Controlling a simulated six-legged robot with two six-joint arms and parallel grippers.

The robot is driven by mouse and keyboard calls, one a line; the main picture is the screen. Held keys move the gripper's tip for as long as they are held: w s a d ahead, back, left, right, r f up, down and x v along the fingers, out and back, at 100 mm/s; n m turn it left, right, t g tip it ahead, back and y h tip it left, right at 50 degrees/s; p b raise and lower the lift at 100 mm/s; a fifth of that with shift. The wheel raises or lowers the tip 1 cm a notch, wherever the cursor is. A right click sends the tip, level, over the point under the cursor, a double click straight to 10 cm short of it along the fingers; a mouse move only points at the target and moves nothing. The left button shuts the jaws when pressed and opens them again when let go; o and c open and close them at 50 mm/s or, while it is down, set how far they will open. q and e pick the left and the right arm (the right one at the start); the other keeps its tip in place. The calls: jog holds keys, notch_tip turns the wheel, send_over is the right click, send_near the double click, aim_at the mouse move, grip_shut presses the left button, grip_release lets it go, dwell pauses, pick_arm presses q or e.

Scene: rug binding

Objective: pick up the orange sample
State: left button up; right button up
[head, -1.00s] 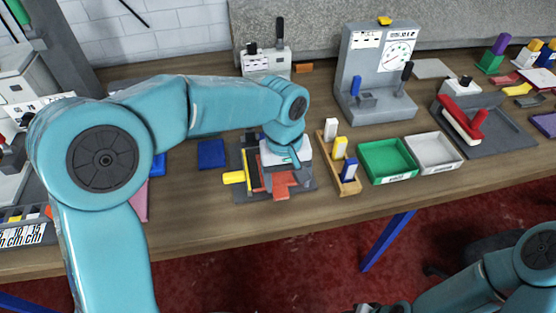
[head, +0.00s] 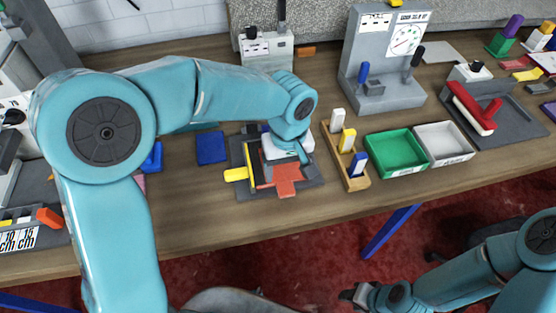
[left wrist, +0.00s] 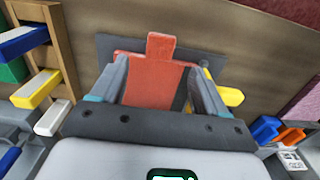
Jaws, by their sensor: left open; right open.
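The orange sample (head: 287,186) is a flat orange-red piece with a short tab, lying in a dark fixture (head: 313,186) on the bench. In the left wrist view the sample (left wrist: 155,78) shows between the two fingers of my left gripper (left wrist: 160,68), which is open. In the head view this gripper (head: 288,157) is above the back part of the sample and hides some of it. I cannot tell whether the fingers touch it. My right gripper (head: 354,294) is open and low in front of the bench, partly seen at the bottom.
A yellow handle (head: 236,174) sticks out of the fixture's left side. Right of it stand a wooden rack (head: 352,182) with coloured blocks, a green tray (head: 396,153) and a white tray (head: 444,148). A grey gauge stand (head: 386,75) is behind. A blue block (head: 211,147) lies left.

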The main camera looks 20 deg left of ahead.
aim_at(286, 189)
pick_arm(q)
jog(key=f, duration=0.4)
jog(key=f+p, duration=0.1)
jog(key=f, duration=0.1)
jog(key=shift+s+d+f, duration=0.1)
jog(key=shift+s+d, duration=0.05)
jog(key=shift+s, duration=0.15)
jog(key=shift+w+f, duration=0.1)
jog(key=shift+f, duration=0.2)
jog(key=c, duration=1.2)
jog(key=shift+c, duration=0.2)
jog(key=shift+r, duration=0.2)
